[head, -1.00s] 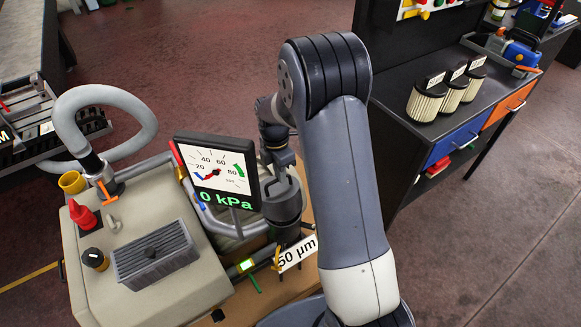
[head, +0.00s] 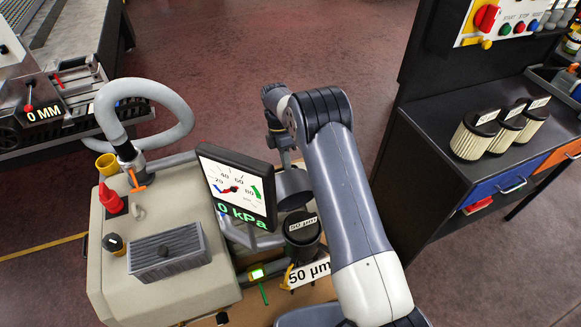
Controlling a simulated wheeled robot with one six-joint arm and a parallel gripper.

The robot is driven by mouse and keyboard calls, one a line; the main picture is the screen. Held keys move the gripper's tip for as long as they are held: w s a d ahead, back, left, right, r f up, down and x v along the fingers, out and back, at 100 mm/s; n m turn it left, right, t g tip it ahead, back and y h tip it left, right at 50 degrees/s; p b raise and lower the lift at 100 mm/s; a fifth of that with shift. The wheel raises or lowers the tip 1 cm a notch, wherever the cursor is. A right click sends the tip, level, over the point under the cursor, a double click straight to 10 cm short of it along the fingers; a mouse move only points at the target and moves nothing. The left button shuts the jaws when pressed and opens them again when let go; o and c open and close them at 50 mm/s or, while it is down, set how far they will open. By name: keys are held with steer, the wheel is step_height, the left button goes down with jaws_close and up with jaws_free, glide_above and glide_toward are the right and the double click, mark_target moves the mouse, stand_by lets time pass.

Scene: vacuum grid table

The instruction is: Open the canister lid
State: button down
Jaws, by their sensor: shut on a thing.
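The canister (head: 303,249) stands beside the gauge, partly behind my arm. Its top is open, and a dark filter top (head: 301,226) with a "50 µm" label shows in it. The grey canister lid (head: 293,186) is up and apart from the canister, just beyond its top in the picture. My gripper (head: 284,161) is above the lid and shut on it. My arm hides the right side of the lid, and the fingertips are small and hard to make out.
A gauge panel (head: 237,187) reading 0 kPa stands close left of the lid. A beige machine body (head: 115,273) with a grey hose (head: 165,92) is at left. Several filters (head: 475,138) stand on the dark workbench (head: 432,125) at right. Open floor lies behind.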

steer(key=shift+g, duration=0.6)
steer(key=w+f+b, duration=0.1)
steer(key=w+a+f+b, duration=0.1)
steer(key=w, duration=0.1)
steer(key=shift+f, duration=0.4)
steer(key=shift+w+a+h, duration=0.1)
steer(key=shift+w+h, duration=0.1)
steer(key=shift+h, duration=0.1)
steer(key=c, duration=1.7)
jaws_free()
steer(key=shift+o, duration=1.1)
steer(key=shift+s+f, duration=0.1)
steer(key=shift+f, duration=0.1)
